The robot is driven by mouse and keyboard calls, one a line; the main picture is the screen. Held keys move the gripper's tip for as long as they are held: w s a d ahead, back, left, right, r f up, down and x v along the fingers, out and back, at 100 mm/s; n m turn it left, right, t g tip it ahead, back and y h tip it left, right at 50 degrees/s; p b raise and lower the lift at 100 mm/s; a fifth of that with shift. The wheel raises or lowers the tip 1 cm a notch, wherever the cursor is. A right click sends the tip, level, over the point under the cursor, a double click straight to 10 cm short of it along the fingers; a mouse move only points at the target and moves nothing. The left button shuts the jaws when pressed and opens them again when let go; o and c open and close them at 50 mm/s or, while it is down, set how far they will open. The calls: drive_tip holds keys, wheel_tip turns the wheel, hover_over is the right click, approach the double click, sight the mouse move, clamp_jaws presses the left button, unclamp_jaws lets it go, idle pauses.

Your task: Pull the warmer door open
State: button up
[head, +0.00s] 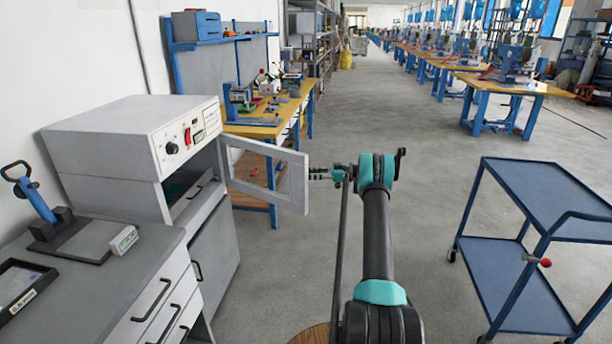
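The warmer (128,141) is a white cabinet with a knob and red switch on its front, standing on the grey bench at left. Its door (296,184) is a pale frame around a window. It stands swung well out from the warmer's far side, and the opening shows dark inside. My gripper (314,173) is at the door's free edge, at about mid-height. Its fingertips are small here and I cannot tell whether they touch the door or hold anything. No door handle can be made out.
A blue trolley (545,187) stands at right, with clear grey floor between it and my arm. A yellow-topped workbench (262,131) stands behind the door. A hand press (67,232) and a drawer unit (152,299) are at near left.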

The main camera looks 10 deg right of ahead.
drive_tip(key=s+d, duration=0.1)
drive_tip(key=d, duration=0.9)
drive_tip(key=shift+s, duration=0.25)
